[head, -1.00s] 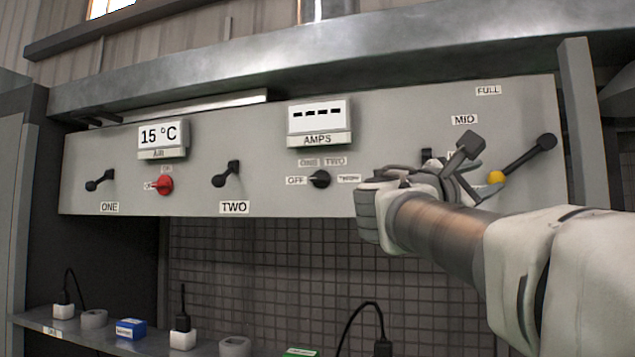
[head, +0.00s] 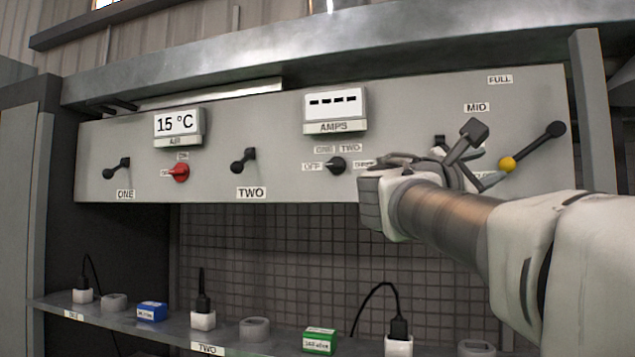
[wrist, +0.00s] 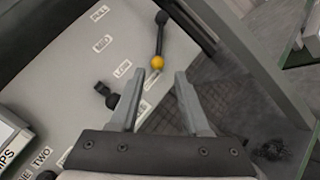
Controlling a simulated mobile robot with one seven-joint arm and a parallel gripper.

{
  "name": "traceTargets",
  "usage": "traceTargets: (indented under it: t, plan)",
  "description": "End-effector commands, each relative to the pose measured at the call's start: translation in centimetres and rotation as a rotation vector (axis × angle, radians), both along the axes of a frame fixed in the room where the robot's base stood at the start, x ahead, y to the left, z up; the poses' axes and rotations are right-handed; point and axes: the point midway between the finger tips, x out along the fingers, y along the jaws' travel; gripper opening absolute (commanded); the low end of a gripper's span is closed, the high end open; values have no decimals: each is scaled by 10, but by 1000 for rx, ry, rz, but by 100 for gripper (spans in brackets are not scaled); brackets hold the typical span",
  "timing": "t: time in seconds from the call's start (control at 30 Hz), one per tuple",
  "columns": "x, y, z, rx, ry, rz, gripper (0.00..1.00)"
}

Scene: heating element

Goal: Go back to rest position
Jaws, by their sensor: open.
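My gripper (head: 482,158) is in front of the right part of the grey control panel (head: 290,170), at the end of my outstretched arm. In the wrist view my gripper (wrist: 168,80) has its two fingers spread, with nothing between them. A black lever with a yellow ball (head: 507,164) at its lower end is just beyond the fingers and to their right in the head view. In the wrist view the yellow ball (wrist: 157,62) lies ahead of the gap, apparently apart from the fingers. The lever points up toward the right. My gripper and wrist partly hide the labels beside it.
The panel has a red switch (head: 180,172), a black selector (head: 336,165), levers ONE (head: 118,168) and TWO (head: 244,158), and two displays. A shelf (head: 130,322) below holds sockets, plugs and small boxes. A grey post (head: 597,110) stands to the right.

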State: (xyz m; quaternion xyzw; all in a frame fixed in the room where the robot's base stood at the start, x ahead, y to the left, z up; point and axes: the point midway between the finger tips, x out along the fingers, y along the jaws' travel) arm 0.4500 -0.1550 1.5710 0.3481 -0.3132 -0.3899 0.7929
Motion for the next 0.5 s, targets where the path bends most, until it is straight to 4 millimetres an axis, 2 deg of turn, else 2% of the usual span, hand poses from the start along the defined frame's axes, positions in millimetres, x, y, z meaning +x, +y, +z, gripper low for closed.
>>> traceTargets:
  t: [0.17,0.27,0.37,0.47,0.5]
  plan:
    - [0,0,0,2,0,0,47]
    - [-3,-1,-7,35,-1,9,47]
    - [-10,-3,-31,139,-6,34,47]
    - [-22,-2,-71,313,-16,65,47]
    - [-29,-1,-91,397,-23,75,47]
